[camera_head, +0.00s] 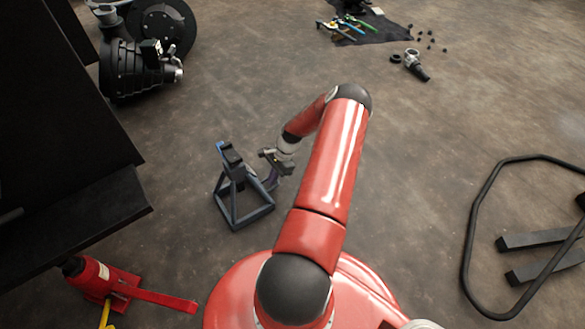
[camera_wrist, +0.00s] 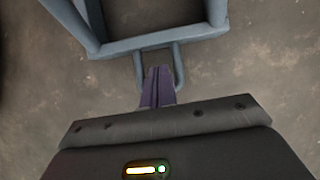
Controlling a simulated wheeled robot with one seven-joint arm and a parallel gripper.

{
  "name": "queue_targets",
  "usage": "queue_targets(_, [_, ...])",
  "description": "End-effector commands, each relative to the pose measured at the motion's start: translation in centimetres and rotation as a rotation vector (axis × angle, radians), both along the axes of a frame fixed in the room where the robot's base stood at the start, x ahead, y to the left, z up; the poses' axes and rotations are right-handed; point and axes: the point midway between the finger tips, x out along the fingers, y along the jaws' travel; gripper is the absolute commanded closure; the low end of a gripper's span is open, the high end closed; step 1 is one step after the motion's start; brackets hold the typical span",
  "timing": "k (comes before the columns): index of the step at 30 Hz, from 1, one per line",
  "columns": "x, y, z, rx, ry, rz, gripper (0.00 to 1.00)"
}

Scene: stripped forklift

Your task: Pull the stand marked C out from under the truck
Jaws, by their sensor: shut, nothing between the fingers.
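A grey-blue jack stand (camera_head: 246,217) with a square tube base and a dark top stands upright on the floor, right of the truck's black body (camera_head: 85,215). In this view a strip of floor shows between them. No letter is readable on the stand. My purple fingers (camera_wrist: 158,75) are together and empty, appearing between the loop's sides; contact is unclear.
Black machine parts (camera_head: 140,65) are at the upper left. A bent black frame (camera_head: 470,235) and dark bars (camera_head: 540,240) lie at the right. The middle floor is clear.

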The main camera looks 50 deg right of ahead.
Motion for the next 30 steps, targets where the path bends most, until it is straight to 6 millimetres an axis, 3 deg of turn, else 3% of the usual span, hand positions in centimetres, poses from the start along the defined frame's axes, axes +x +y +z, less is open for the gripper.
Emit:
queue_targets(1, [-0.3,-0.9,-0.3,-0.01,0.001,-0.004,1.0])
queue_targets(18, [-1.6,-5.3,-0.1,-0.01,0.001,-0.006,1.0])
queue_targets(26, [-1.2,-3.9,0.5,-0.005,0.002,0.0,1.0])
queue_targets(30, [-1.1,-4.0,2.2,-0.007,-0.001,-0.001,1.0])
